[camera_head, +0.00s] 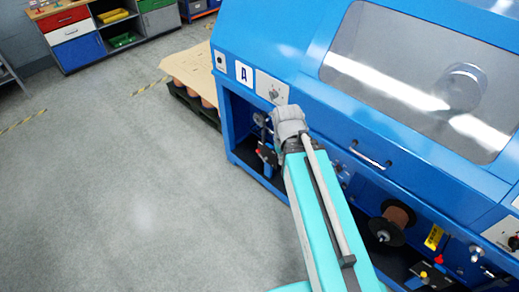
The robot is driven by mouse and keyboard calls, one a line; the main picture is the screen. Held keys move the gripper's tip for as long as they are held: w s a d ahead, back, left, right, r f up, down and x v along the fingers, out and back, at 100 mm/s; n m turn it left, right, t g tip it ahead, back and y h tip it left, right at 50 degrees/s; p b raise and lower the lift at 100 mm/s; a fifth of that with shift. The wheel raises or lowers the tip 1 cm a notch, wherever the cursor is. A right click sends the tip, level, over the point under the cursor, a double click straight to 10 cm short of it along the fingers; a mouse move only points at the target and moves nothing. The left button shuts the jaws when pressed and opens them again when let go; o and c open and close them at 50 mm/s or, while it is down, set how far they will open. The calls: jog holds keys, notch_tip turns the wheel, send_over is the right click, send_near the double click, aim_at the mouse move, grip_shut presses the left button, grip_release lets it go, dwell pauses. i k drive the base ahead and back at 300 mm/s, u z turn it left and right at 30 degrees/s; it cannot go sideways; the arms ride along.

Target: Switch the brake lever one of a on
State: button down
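The blue machine (290,45) carries a white label "A" (244,73) on its left part. Below the label is an open bay (241,125). In it a small black part with a red piece (267,154) shows beside my arm; it may be a brake lever, but it is too small to tell its position. My turquoise arm reaches up from the bottom, and its grey joint covers part of the machine front just right of the bay. My gripper is not visible; it is hidden behind the arm or the joint.
A brown spool (397,218) sits in the lower bay at right, near a red knob (438,259) and a yellow label (433,237). A pallet with cardboard (192,70) stands behind the machine's left end. A drawer cabinet (80,45) is at the back. The grey floor at left is clear.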

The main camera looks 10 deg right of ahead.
aim_at(265, 159)
jog(key=u, duration=0.1)
jog(key=i, duration=0.95)
jog(key=z, duration=0.05)
